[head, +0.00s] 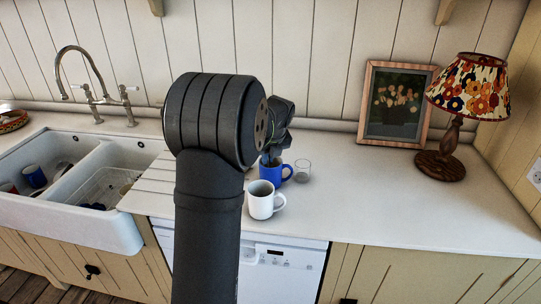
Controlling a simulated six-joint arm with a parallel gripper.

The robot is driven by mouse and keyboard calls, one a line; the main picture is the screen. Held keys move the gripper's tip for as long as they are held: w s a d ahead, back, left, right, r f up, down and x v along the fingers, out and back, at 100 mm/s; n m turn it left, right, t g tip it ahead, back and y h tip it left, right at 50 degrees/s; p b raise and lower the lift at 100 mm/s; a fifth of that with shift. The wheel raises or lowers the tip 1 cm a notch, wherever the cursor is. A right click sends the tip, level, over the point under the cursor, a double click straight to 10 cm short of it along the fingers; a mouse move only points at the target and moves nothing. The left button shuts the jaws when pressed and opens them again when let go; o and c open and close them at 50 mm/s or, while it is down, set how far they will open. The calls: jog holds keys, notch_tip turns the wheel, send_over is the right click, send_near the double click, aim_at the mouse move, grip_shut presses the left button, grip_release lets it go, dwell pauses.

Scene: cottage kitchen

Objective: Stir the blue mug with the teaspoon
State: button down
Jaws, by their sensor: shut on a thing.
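The blue mug (284,175) stands upright on the white counter, behind and slightly right of a white mug. My gripper (271,147) is directly above the blue mug, pointing down, partly hidden behind my own arm. It is shut on a thin thing that reaches down toward the mug's opening and seems to be the teaspoon. The spoon's bowl is not visible, and I cannot tell how deep it sits in the mug.
The white mug (262,201) stands close in front of the blue mug. A framed picture (394,104) and a lamp (452,125) stand farther right. A double sink (118,232) is at left. The counter's right front is clear.

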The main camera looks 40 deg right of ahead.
jog(key=shift+w+d, duration=0.25)
jog(key=shift+w, duration=0.2)
jog(key=shift+s+a, duration=0.2)
jog(key=shift+s, duration=0.05)
jog(key=shift+s+d+r, duration=0.15)
jog(key=shift+d+r, duration=0.15)
jog(key=shift+r, duration=0.3)
jog(key=shift+s+d+r, duration=0.1)
jog(key=shift+d+r, duration=0.15)
jog(key=shift+r, duration=0.3)
notch_tip(320, 180, up, 12)
jog(key=shift+r, duration=0.25)
dwell(0.5)
